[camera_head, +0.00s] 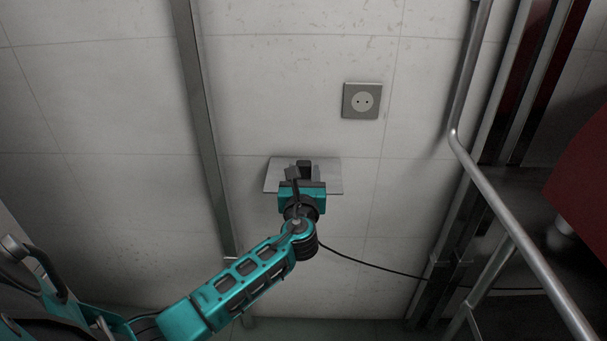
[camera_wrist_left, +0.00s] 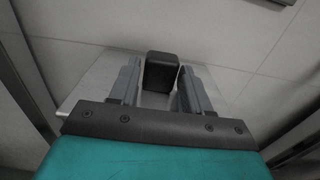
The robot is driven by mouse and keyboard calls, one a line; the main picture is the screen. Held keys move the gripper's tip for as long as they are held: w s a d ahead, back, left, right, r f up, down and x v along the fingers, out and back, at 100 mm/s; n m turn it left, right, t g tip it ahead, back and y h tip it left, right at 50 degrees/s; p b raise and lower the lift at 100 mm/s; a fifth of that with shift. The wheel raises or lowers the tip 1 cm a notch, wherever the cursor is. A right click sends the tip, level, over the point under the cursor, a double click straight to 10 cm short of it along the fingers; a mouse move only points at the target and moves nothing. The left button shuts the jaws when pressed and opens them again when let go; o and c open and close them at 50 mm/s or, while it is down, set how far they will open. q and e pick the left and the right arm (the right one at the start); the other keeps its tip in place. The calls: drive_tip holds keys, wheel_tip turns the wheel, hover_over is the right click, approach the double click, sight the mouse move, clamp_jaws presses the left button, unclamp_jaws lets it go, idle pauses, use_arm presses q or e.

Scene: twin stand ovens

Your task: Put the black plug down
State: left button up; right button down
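The black plug (camera_wrist_left: 161,71) is between the two fingertips of my left gripper (camera_wrist_left: 161,82) in the left wrist view. The fingers stand close on both sides of it; whether they touch it is not clear. In the head view the left gripper (camera_head: 303,173), with the dark plug (camera_head: 305,166) at its tips, is in front of a pale metal plate (camera_head: 331,178) at the wall. I cannot tell whether the plug rests on the plate. A thin black cable (camera_head: 378,265) runs right from behind my left wrist. My right gripper is not in view.
A grey wall socket (camera_head: 362,100) is above and to the right of the plate. A vertical metal strip (camera_head: 200,110) runs down the wall at left. Metal rails (camera_head: 517,237) and a red object (camera_head: 585,185) are at right.

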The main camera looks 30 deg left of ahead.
use_arm(q)
drive_tip(key=shift+o, duration=1.2)
drive_tip(key=shift+r, duration=0.15)
drive_tip(key=r+p+v, duration=0.1)
drive_tip(key=p+v, duration=0.1)
drive_tip(key=v, duration=1)
drive_tip(key=s+d+f+n+g+h, duration=0.2)
drive_tip(key=s+d+f+n+h, duration=0.4)
drive_tip(key=n, duration=0.7)
drive_tip(key=s+d+f+n+g+h, duration=0.2)
drive_tip(key=s+d+f+n+h, duration=0.4)
drive_tip(key=n, duration=0.8)
wheel_tip(320, 180, down, 3)
drive_tip(key=shift+s+d+f, duration=0.2)
drive_tip(key=shift+s+d, duration=0.05)
drive_tip(key=shift+s, duration=1)
